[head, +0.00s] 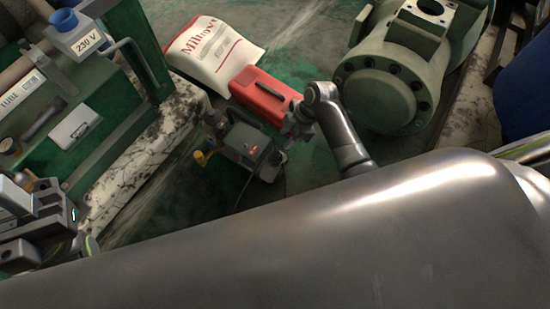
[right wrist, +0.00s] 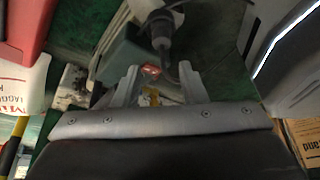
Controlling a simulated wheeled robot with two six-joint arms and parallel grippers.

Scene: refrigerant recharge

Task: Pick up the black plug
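The black plug (right wrist: 161,28) shows at the top of the right wrist view, dark, with a cable curving from it. I cannot make it out in the head view. My right gripper (right wrist: 158,74) is open, its two pale fingers spread apart. The plug lies ahead of them, roughly in line with the gap, and nothing is visibly gripped. In the head view my right gripper (head: 299,130) is beside the red case and the grey pump unit (head: 243,143). My left gripper (head: 38,200) is at the far left; its finger opening is unclear.
A red case (head: 266,95) and a white and red bag (head: 212,52) lie behind the pump unit. A green machine with a blue 230 V socket (head: 84,36) stands at left. A large green flanged housing (head: 390,88) stands at right. Green floor shows between.

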